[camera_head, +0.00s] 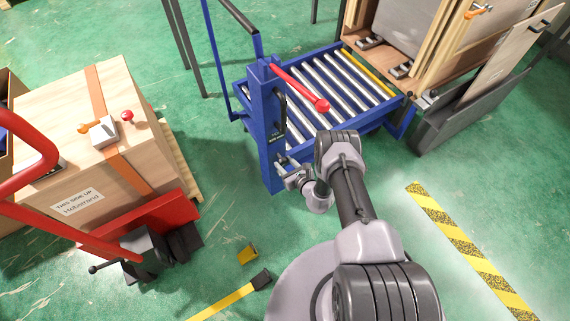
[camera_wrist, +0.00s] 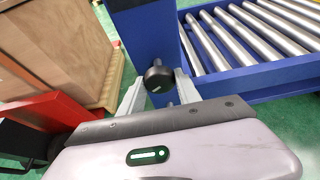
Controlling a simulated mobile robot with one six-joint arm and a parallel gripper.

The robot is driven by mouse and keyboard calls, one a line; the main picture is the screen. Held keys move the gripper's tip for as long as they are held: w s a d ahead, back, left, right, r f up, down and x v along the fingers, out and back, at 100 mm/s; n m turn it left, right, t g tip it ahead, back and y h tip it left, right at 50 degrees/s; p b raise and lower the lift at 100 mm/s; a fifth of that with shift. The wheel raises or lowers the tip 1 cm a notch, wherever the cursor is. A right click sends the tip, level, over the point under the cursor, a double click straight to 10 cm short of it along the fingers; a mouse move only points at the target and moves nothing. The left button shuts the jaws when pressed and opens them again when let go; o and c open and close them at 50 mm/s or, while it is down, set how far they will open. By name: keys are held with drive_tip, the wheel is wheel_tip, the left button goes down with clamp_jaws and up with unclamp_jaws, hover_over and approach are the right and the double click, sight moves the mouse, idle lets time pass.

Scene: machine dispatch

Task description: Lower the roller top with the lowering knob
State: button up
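The blue roller cart (camera_head: 267,125) stands in the middle of the head view, with its roller top (camera_head: 335,80) of steel rollers behind the upright post. A black knob (camera_wrist: 157,76) sticks out of the post in the wrist view; I take it for the lowering knob. My gripper (camera_head: 286,170) is low beside the post in the head view, where the knob is mostly hidden. In the wrist view my gripper (camera_wrist: 160,80) is open, one finger on each side of the knob. I cannot tell whether either finger touches it.
A red lever (camera_head: 298,86) slants from the post top above my gripper. A wooden crate (camera_head: 90,130) on a red pallet truck (camera_head: 150,221) stands left. An open crate (camera_head: 420,40) stands behind the rollers. Green floor is clear at right around the yellow-black tape (camera_head: 465,245).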

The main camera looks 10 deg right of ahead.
clamp_jaws()
drive_tip(key=shift+d+m+g+y, duration=0.1)
drive_tip(key=shift+m+g+y, duration=0.2)
drive_tip(key=shift+m+y, duration=1.3)
drive_tip(key=shift+m, duration=0.5)
drive_tip(key=o, duration=1)
unclamp_jaws()
